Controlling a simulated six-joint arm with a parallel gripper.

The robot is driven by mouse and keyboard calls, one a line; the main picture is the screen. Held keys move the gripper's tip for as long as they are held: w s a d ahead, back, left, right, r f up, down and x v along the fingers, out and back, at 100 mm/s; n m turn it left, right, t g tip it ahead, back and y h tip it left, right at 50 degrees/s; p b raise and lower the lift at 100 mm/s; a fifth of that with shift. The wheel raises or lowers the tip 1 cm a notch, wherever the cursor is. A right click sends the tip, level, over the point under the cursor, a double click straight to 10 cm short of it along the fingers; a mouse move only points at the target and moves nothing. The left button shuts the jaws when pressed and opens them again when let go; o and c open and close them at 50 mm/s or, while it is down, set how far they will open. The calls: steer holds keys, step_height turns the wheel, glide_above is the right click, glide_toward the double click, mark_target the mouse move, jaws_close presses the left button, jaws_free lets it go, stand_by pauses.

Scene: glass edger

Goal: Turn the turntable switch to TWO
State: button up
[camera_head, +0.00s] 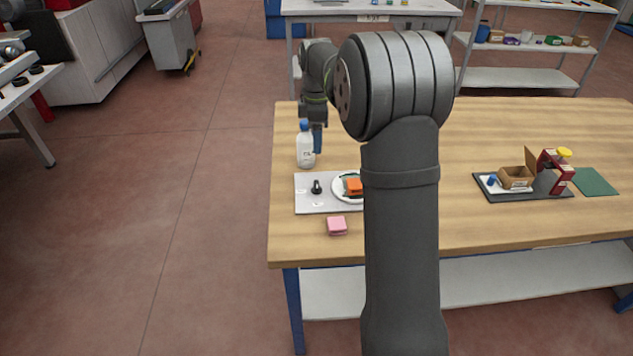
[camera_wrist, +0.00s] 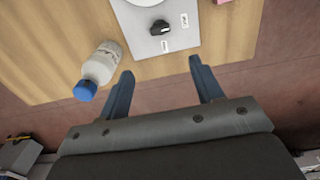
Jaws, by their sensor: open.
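The turntable switch is a black knob (camera_head: 316,187) on a light grey panel (camera_head: 326,207); it also shows in the wrist view (camera_wrist: 160,28). Two small white labels sit beside it, too small to read surely, and I cannot tell which one the knob points to. The white turntable disc (camera_head: 341,197) is right of the knob in the head view, with an orange block (camera_head: 354,186) on it, partly hidden by my arm. My gripper (camera_wrist: 161,68) is open and empty, its blue fingers apart, short of the knob and not touching it. In the head view it is behind the panel.
A white bottle (camera_head: 305,152) with a blue cap stands close beside my gripper; it also shows in the wrist view (camera_wrist: 99,67). A pink block (camera_head: 337,226) lies in front of the panel. A dark tray (camera_head: 490,196) with a cardboard box (camera_head: 515,178) is at the right.

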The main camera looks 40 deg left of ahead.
mark_target(317, 184)
step_height(317, 184, down, 16)
steer(key=shift+f, duration=0.25)
steer(key=shift+c, duration=0.4)
steer(key=c, duration=0.9)
